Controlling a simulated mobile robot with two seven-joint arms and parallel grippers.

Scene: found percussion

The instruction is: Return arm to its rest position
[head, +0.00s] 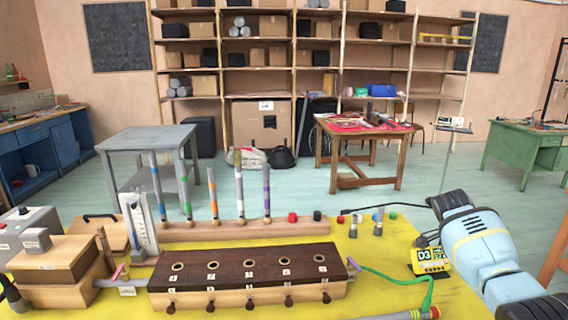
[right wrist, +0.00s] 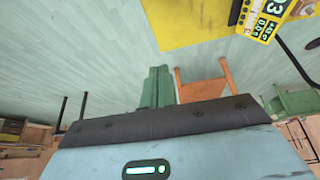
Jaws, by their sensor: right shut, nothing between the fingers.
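My right arm (head: 478,235) comes in from the lower right in the head view, light blue with dark parts. Its upper end is beside the right edge of the yellow worktop (head: 385,290), near the yellow D3 display (head: 429,261). My right gripper (right wrist: 157,70) shows in the right wrist view as two green fingers closed together beyond a dark band, with nothing between them. The fingers point over the floor. The yellow worktop (right wrist: 185,25) and the D3 display (right wrist: 262,18) show at the top there. I cannot make out the fingertips in the head view. My left gripper is not in view.
A dark-topped wooden box (head: 250,265) with several holes stands on the worktop. A rail of coloured rods (head: 245,228) is behind it. A green cable (head: 400,282) runs across the right side. A green desk (head: 525,150) stands farther back right, with clear floor before it.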

